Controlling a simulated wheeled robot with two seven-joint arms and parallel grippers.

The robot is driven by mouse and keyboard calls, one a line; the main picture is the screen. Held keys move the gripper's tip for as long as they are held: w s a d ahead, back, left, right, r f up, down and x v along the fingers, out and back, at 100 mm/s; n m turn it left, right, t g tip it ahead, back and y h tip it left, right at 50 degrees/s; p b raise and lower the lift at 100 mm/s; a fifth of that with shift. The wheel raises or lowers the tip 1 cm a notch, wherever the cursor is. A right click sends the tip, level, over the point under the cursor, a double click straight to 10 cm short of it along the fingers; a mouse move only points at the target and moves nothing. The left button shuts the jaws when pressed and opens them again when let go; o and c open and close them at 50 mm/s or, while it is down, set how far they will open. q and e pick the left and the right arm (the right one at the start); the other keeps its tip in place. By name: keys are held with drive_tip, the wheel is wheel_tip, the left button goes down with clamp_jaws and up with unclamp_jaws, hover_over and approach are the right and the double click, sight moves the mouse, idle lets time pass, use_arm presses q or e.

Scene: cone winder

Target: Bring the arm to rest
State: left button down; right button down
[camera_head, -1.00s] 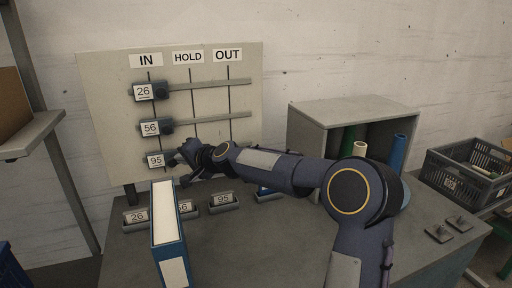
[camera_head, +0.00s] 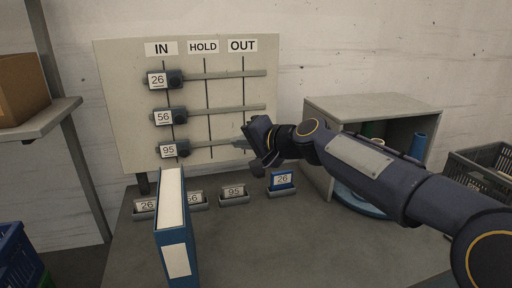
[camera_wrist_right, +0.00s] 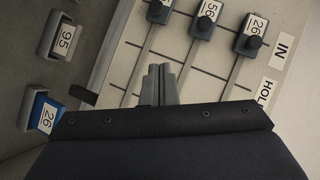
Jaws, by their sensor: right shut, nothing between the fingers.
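My right gripper (camera_head: 240,145) is shut and empty. It is in front of the lowest rail of the board (camera_head: 120,110), between the HOLD and OUT lines; I cannot tell whether it touches the rail. Its closed fingers also show in the right wrist view (camera_wrist_right: 158,82). The sliders 26 (camera_head: 158,80), 56 (camera_head: 164,118) and 95 (camera_head: 169,150) all sit at the IN line, apart from the gripper. My left gripper is not in view.
A blue binder (camera_head: 176,250) stands upright on the table (camera_head: 240,250). Card holders, including grey 95 (camera_head: 234,193) and blue 26 (camera_head: 282,182), line the board's foot. A grey cubby (camera_head: 370,108) with rolls stands behind my right arm. A dark crate (camera_head: 475,165) is far right.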

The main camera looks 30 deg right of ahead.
drive_tip(key=v, duration=0.5)
drive_tip(key=shift+w, duration=0.1)
drive_tip(key=s+a+f+n+g+p, duration=0.2)
drive_tip(key=s+f, duration=0.3)
drive_tip(key=s, duration=0.3)
drive_tip(key=s+a+f+n+g+p, duration=0.3)
drive_tip(key=s+a+f+n+p, duration=0.1)
drive_tip(key=s, duration=0.5)
drive_tip(key=s+a+f+n+g+p, duration=0.3)
drive_tip(key=s+f, duration=0.2)
drive_tip(key=s, duration=0.3)
drive_tip(key=shift+s+a+f+p, duration=0.3)
drive_tip(key=shift+s+f, duration=0.05)
drive_tip(key=shift+s, duration=0.05)
